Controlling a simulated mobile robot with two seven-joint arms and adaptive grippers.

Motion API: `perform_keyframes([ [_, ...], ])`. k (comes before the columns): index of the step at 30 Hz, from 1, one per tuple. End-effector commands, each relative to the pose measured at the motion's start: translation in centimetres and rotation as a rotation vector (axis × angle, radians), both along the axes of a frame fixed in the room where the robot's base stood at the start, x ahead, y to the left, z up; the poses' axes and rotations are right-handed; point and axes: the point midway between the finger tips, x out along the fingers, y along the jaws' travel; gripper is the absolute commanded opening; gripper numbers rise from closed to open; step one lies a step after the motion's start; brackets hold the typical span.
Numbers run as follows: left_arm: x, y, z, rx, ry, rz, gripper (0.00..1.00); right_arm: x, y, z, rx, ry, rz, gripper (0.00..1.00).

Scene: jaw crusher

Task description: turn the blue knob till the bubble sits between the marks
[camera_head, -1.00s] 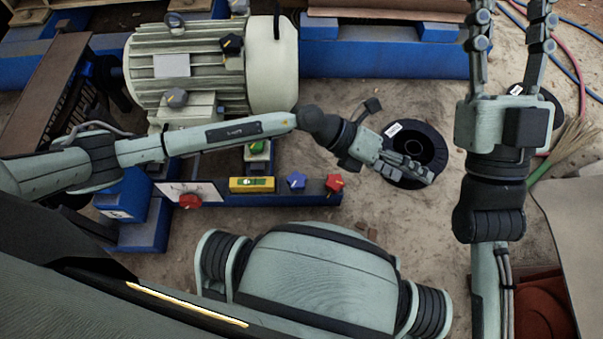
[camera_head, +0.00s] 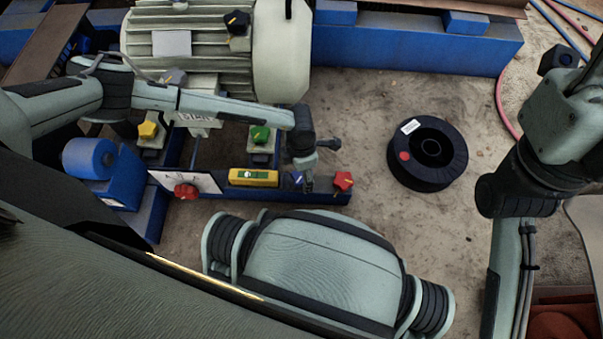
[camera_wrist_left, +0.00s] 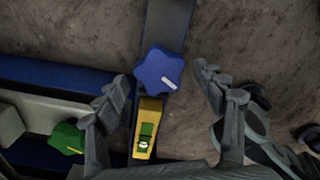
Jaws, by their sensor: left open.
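The blue star-shaped knob (camera_head: 297,178) with a white pointer line sits on a blue rail, partly hidden by my left gripper (camera_head: 309,178) in the head view. In the left wrist view the blue knob (camera_wrist_left: 159,71) shows between the spread fingers of my open left gripper (camera_wrist_left: 163,76); I see no clear contact. The yellow level (camera_head: 253,177) lies beside the knob; the level (camera_wrist_left: 146,128) also shows in the wrist view. Its green vial has a pale bubble toward the end away from the knob. My right gripper (camera_head: 570,105) is at the right edge, its fingers mostly out of view.
A red knob (camera_head: 343,181) stands close to the right of the blue one. Another red knob (camera_head: 186,191), a green knob (camera_head: 260,135) and a yellow knob (camera_head: 148,130) are nearby. A large motor (camera_head: 205,45) stands behind. A black spool (camera_head: 427,153) lies on the sand.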

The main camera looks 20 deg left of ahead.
Motion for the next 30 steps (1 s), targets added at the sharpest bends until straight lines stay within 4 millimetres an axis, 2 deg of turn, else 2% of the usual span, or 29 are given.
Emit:
perform_keyframes([
  [10,-0.03,-0.05,-0.52,-0.001,0.0,0.0,0.7,0.05,0.05,0.1,-0.005,-0.005,0.0,0.4],
  [22,-0.01,-0.05,-0.51,-0.001,0.0,0.0,0.2,0.05,0.05,0.1,-0.005,-0.005,0.0,0.4],
  [30,0.01,-0.04,-0.5,-0.001,0.0,-0.026,0.2,0.06,0.04,0.1,-0.005,-0.005,0.0,0.4],
])
